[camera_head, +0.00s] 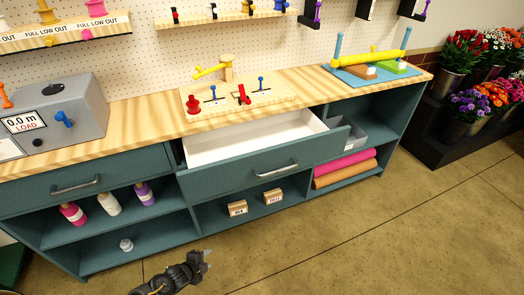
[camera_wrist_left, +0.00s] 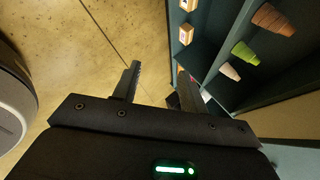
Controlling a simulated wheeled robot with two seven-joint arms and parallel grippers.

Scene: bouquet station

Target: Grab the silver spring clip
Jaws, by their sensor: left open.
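I cannot make out a silver spring clip in either view. An open drawer (camera_head: 262,180) with a white inside juts from the teal counter, and the part of its floor that shows looks bare. My left gripper (camera_head: 205,262) is low in front of the counter, over the floor, below the drawer. In the left wrist view its two fingers (camera_wrist_left: 159,85) are apart with nothing between them. My right gripper is in neither view.
A wooden board (camera_head: 275,97) with red and blue clamps lies on the countertop. A grey machine (camera_head: 85,105) stands at the left. Small boxes (camera_head: 238,208) and bottles (camera_head: 108,204) are on the shelves. Flower buckets (camera_head: 447,84) stand at the right. Floor in front is clear.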

